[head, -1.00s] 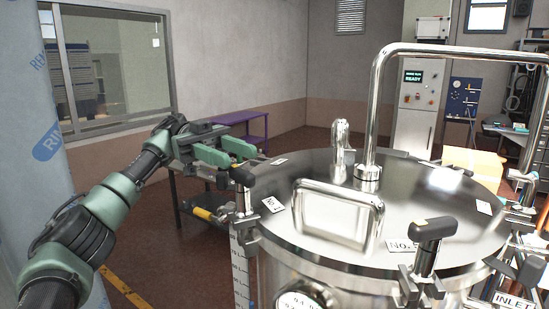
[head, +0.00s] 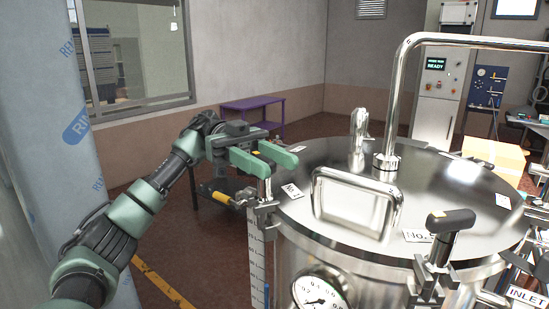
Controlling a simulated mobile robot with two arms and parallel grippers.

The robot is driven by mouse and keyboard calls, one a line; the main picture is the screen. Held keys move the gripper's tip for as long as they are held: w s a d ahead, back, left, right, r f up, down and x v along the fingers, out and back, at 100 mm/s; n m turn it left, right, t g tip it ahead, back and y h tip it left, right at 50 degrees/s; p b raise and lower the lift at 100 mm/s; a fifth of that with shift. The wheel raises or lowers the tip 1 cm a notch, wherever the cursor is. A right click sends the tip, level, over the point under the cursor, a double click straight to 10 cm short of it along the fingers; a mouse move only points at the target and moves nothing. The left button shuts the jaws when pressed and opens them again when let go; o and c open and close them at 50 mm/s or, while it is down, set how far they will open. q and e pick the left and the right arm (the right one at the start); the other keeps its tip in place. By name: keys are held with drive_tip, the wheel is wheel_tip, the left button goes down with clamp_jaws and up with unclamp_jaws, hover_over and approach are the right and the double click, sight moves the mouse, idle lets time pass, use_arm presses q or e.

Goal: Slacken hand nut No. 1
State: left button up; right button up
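The stainless tank has a shiny round lid (head: 340,235) with clamps around its rim. The clamp at the left rim (head: 264,214) stands beside a white label (head: 291,191) starting "No"; its digit is hard to read. The black handle on top of this clamp is mostly or wholly hidden by my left gripper (head: 281,165). The gripper's two green fingers are apart and reach over the left rim, at the handle. I cannot tell whether they touch it. My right gripper is not in view.
Another hand nut with a black T-handle (head: 451,220) stands at the front rim. A bent steel pipe (head: 391,120) and a lid handle (head: 350,205) rise from the lid. A pressure gauge (head: 321,293) is on the front. A wrapped column (head: 75,120) stands left.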

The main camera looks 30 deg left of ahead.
use_arm(q)
drive_tip(key=shift+s+d, duration=0.1)
drive_tip(key=shift+d, duration=0.4)
clamp_jaws()
